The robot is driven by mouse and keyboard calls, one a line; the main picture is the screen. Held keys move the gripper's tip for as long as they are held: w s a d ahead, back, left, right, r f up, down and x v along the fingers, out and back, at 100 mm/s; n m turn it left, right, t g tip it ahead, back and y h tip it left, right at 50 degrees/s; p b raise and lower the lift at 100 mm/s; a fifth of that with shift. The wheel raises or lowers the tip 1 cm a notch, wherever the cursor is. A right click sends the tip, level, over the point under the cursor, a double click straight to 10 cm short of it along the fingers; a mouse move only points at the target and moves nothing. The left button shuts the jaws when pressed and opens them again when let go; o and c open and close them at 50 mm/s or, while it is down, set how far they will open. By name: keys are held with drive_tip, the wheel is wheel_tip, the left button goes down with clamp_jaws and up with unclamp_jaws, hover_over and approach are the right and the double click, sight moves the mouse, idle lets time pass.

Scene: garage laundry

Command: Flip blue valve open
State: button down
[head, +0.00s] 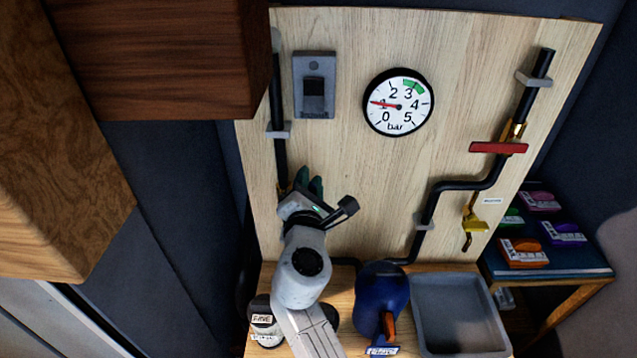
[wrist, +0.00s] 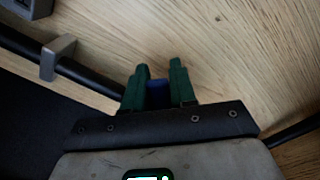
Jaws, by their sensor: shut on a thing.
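The blue valve handle (wrist: 158,94) shows in the wrist view as a small blue piece between the two green fingers of my gripper (wrist: 158,88). My gripper is shut on it. In the head view my gripper (head: 308,187) is at the left black pipe (head: 279,150), low on the wooden board, and hides the handle. I cannot tell the handle's angle. The pressure gauge (head: 398,103) on the board has its red needle near 1 bar, with a green zone past 3.
A red valve handle (head: 498,148) lies crosswise on the right pipe, above a yellow tap (head: 472,225). A switch box (head: 314,84) is above my gripper. Below are a blue jug (head: 381,295), a grey tray (head: 460,315) and a labelled jar (head: 264,318).

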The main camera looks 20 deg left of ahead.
drive_tip(key=shift+a+r+n+p, duration=0.25)
drive_tip(key=shift+n+p, duration=0.1)
drive_tip(key=shift+n, duration=0.15)
drive_tip(key=shift+s, duration=0.1)
drive_tip(key=c, duration=1)
unclamp_jaws()
drive_tip(key=shift+a, duration=0.1)
